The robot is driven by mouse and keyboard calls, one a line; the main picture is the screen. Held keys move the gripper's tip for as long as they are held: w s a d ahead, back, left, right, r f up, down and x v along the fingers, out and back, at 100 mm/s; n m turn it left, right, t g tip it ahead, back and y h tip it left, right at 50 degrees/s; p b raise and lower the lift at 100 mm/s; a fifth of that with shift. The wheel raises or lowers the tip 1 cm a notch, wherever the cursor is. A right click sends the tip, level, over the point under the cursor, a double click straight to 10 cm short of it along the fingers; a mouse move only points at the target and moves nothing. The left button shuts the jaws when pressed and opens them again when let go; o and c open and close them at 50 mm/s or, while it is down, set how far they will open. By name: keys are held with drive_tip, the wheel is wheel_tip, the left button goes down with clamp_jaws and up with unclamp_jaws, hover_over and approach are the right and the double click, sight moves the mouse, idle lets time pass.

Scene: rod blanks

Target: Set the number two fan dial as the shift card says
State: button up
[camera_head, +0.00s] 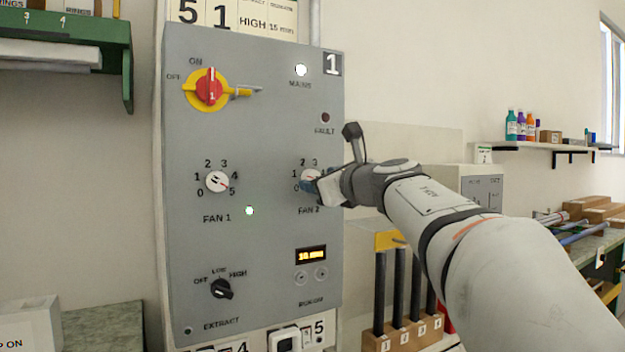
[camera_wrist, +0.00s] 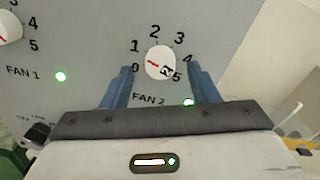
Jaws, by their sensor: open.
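The fan 2 dial (camera_wrist: 160,62) is a white knob on a grey panel, with a scale from 0 to 5. Its red mark appears to point left, between 0 and 1; the exact setting is hard to read. In the head view the dial (camera_head: 311,177) is partly covered by my gripper (camera_head: 316,187). My gripper (camera_wrist: 160,69) is open, its blue fingers on either side of the dial, apart from it in the wrist view. The shift card (camera_head: 248,17) above the panel is cut off at the top; it shows 5, 1, HIGH and 15 min.
The fan 1 dial (camera_head: 218,181) points near 5. The red and yellow mains switch (camera_head: 209,89), extract knob (camera_head: 221,289) and run-on display (camera_head: 311,255) share the panel. Dark rods (camera_head: 398,290) stand in a numbered wooden block to the lower right. A green shelf (camera_head: 95,50) is upper left.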

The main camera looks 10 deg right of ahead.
drive_tip(key=v, duration=0.5)
drive_tip(key=shift+s+d, duration=0.1)
drive_tip(key=shift+s, duration=0.3)
drive_tip(key=s+d+f+m+g+h+p, duration=0.1)
drive_tip(key=d+f+m+h+p, duration=0.15)
drive_tip(key=m+h+p, duration=0.7)
drive_tip(key=s+d+f+m+g+y+p, duration=0.1)
drive_tip(key=s+d+m+g+p, duration=0.2)
drive_tip(key=m, duration=1.4)
drive_tip(key=s+a+f+m+g+y+p, duration=0.1)
drive_tip(key=s+a+f+m+g+p, duration=0.4)
drive_tip(key=s+f+m, duration=0.3)
drive_tip(key=s+a+f+m+g+y+p, duration=0.2)
drive_tip(key=s+a+f+m+g+p, duration=0.3)
drive_tip(key=s+f+m, duration=0.3)
drive_tip(key=s+f, duration=0.1)
drive_tip(key=s, duration=0.3)
drive_tip(key=shift+f+m+g+p, duration=0.3)
drive_tip(key=shift+f+m+g, duration=0.05)
drive_tip(key=shift+g, duration=0.05)
drive_tip(key=shift+y, duration=0.25)
